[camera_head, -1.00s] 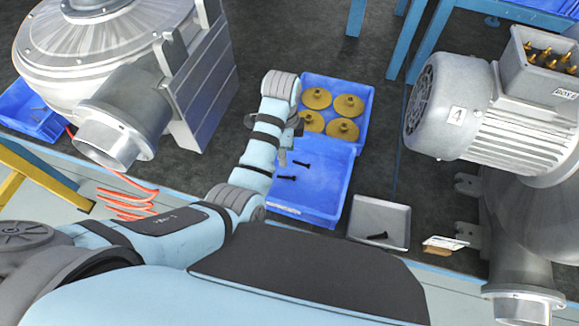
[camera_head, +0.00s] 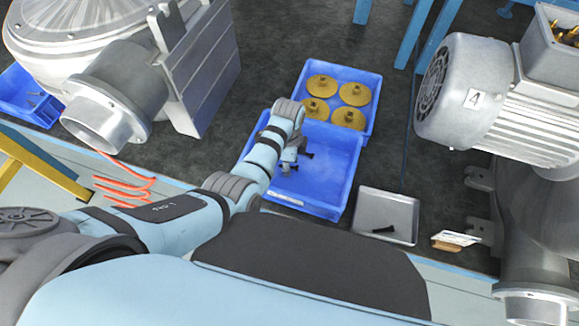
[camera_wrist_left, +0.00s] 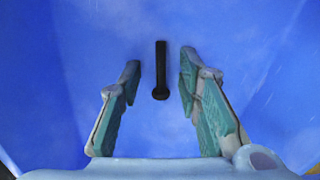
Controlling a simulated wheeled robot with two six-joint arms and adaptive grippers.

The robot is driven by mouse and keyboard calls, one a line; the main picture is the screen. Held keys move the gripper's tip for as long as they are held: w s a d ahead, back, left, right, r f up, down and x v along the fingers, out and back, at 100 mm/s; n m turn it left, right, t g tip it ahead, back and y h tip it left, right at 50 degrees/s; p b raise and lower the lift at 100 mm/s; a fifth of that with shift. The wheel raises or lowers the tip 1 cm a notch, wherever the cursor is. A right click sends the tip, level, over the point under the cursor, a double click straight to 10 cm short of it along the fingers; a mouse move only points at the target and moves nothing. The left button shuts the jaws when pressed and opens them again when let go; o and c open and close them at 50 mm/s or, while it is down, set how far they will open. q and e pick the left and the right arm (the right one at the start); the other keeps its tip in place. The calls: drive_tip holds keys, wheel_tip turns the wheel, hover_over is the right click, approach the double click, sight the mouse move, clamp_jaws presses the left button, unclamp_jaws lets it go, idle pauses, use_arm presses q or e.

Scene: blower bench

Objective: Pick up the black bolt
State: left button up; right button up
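My left gripper (camera_head: 289,169) is inside the front blue bin, over its floor. In the left wrist view the gripper (camera_wrist_left: 158,72) is open, with a finger on each side of a black bolt (camera_wrist_left: 161,72). The bolt lies lengthwise between the fingers, clear of both, its head toward the palm. In the head view a dark bolt (camera_head: 306,155) shows just beside the gripper; my arm and gripper hide part of the bin floor. Another black bolt (camera_head: 384,230) lies in the grey tray. My right gripper is not in view.
The front blue bin (camera_head: 338,178) adjoins a rear blue bin (camera_head: 374,88) holding several brass discs (camera_head: 348,118). The grey tray (camera_head: 400,203) stands to the right. A large blower (camera_head: 110,100) is at left and a motor (camera_head: 500,100) at right.

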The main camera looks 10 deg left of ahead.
use_arm(q)
clamp_jaws()
